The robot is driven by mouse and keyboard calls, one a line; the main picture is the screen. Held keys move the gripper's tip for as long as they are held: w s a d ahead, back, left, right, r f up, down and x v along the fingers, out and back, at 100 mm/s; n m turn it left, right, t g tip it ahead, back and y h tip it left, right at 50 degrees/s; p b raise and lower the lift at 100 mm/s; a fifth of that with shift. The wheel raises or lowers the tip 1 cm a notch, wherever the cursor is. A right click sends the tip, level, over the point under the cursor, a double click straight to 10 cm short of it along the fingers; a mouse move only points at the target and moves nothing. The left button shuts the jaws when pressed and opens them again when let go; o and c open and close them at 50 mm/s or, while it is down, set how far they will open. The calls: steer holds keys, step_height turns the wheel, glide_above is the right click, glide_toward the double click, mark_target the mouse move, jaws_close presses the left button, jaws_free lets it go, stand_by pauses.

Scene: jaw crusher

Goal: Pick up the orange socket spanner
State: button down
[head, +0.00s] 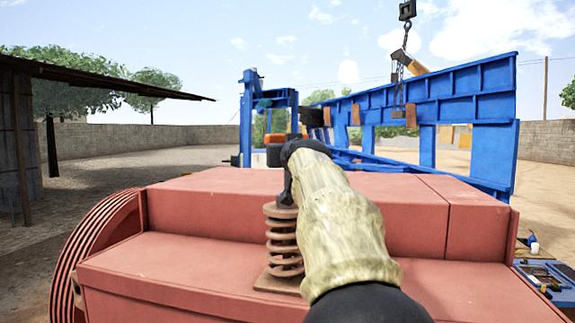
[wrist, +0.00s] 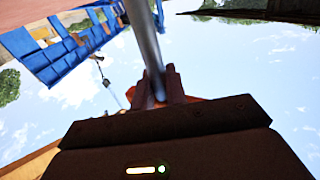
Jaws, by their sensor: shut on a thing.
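In the wrist view my gripper (wrist: 161,86) is shut on a straight grey metal shaft (wrist: 146,45), which runs up out of the top of the picture. A bit of orange shows beside the fingers, so I take the shaft to be part of the orange socket spanner; its ends are out of sight. In the head view my gripper (head: 289,172) is a dark shape at the end of my beige-sleeved arm, above the red machine's top.
A rusty coil spring (head: 284,240) stands on the red crusher housing (head: 180,265), close to the left of my arm. A blue steel frame (head: 440,95) rises behind, with a chain hook (head: 407,12) above. A blue tool table (head: 552,280) is at lower right. Open ground lies left.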

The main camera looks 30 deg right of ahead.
steer(key=shift+w, duration=0.1)
steer(key=shift+r, duration=0.45)
steer(key=shift+r+p, duration=0.9)
steer(key=shift+r, duration=3.7)
steer(key=shift+f, duration=0.15)
